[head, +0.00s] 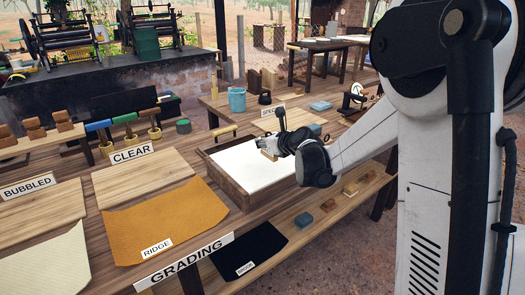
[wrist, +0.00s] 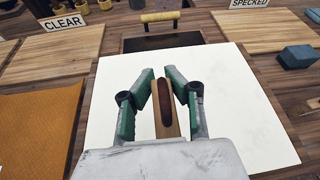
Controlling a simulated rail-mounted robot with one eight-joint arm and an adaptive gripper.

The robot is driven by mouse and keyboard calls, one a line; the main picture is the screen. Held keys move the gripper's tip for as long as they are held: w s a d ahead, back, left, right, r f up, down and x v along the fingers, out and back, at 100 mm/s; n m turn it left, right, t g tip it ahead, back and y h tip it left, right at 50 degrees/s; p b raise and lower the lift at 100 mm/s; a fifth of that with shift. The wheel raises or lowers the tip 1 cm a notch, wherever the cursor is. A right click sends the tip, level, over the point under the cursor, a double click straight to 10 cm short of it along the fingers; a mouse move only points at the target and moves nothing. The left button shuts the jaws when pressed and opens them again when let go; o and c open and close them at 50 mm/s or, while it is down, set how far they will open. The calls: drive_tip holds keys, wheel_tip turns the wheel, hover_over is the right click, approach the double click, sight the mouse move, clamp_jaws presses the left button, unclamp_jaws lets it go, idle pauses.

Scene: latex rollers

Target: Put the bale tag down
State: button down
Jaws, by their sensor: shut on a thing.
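My gripper (wrist: 161,80) has its green-padded fingers shut on a tan, wood-coloured piece with a dark brown oblong on top, which I take as the bale tag (wrist: 166,105). The fingers stand on both sides of it. In the head view my gripper (head: 275,146) is over the white surface of a shallow wooden tray (head: 222,183), with the tan piece low at its tip. I cannot tell whether the piece touches the white surface. My wrist housing hides its near end in the wrist view.
A CLEAR sign (head: 131,153) and wooden boards lie left of the tray, beside an orange RIDGE sheet (head: 150,220). A roller with a yellow handle (wrist: 160,17) lies beyond the white surface. A blue-grey block (wrist: 297,56) sits at right. White surface around my gripper is clear.

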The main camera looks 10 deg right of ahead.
sight(263, 150)
drive_tip(key=shift+f, duration=1.8)
drive_tip(key=shift+f, duration=0.1)
drive_tip(key=shift+f+b, duration=0.1)
drive_tip(key=shift+b, duration=0.3)
drive_tip(key=c, duration=1.7)
unclamp_jaws()
drive_tip(key=shift+c, duration=0.2)
